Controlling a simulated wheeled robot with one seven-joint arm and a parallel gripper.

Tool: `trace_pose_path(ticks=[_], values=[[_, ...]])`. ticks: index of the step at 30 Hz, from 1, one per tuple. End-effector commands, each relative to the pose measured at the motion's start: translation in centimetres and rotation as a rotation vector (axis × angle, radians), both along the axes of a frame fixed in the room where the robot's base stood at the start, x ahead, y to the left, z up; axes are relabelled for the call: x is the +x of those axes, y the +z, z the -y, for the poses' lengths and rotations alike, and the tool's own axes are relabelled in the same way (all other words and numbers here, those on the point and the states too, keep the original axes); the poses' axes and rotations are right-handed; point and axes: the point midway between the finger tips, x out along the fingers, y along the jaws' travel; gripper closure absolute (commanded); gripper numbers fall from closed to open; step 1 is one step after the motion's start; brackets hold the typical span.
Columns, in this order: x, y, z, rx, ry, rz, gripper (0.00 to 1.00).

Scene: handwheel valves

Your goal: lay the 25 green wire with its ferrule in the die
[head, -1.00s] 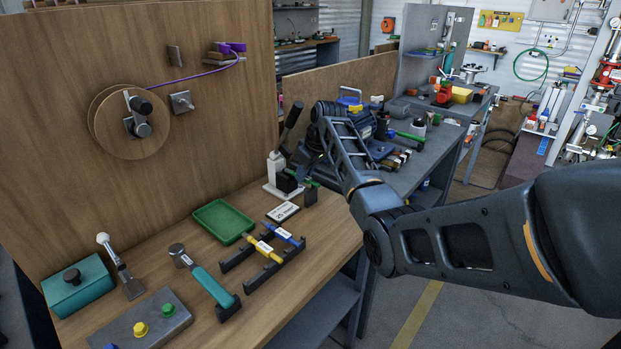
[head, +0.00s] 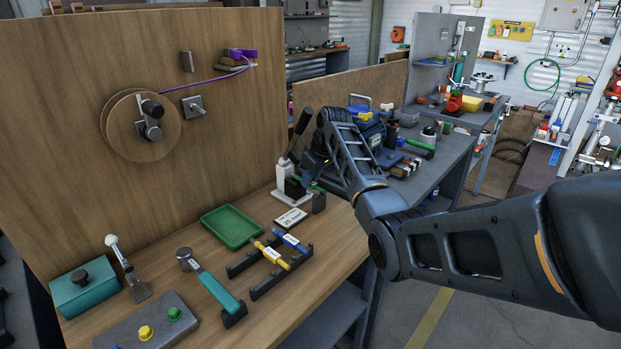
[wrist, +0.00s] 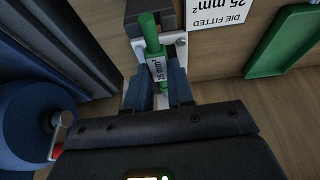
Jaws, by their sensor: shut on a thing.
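The green wire (wrist: 150,32) carries a white 25 mm² label and lies between the fingers of my gripper (wrist: 160,92), which is shut on it. In the head view the green wire (head: 308,185) shows beside the lever press (head: 283,181), with my gripper just right of the press. The press has a white body, a dark head and a raised black lever. In the wrist view the wire's green end reaches over a pale metal part, against a dark block. The ferrule and the die opening are not clearly visible, so I cannot tell whether the ferrule lies in the die.
A card (head: 291,220) reading "die fitted 25 mm²" lies before the press. A green tray (head: 229,227) and a black rack (head: 268,272) with yellow and blue labelled wires are nearby. A hammer (head: 213,287) lies farther left. A wooden panel (head: 200,110) stands behind.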

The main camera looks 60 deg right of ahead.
Motion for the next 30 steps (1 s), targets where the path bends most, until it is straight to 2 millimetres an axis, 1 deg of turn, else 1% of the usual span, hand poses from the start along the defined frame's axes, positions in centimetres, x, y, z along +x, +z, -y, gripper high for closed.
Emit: trace_pose_path(ticks=[19,20,28,30], values=[[0.0,-1.7,0.0,0.000,0.000,0.000,1.00],[0.0,-1.6,0.0,0.000,0.000,0.000,0.75],[0.0,-1.6,0.0,0.000,0.000,0.000,0.49],[0.0,-1.6,0.0,0.000,0.000,0.000,0.48]])
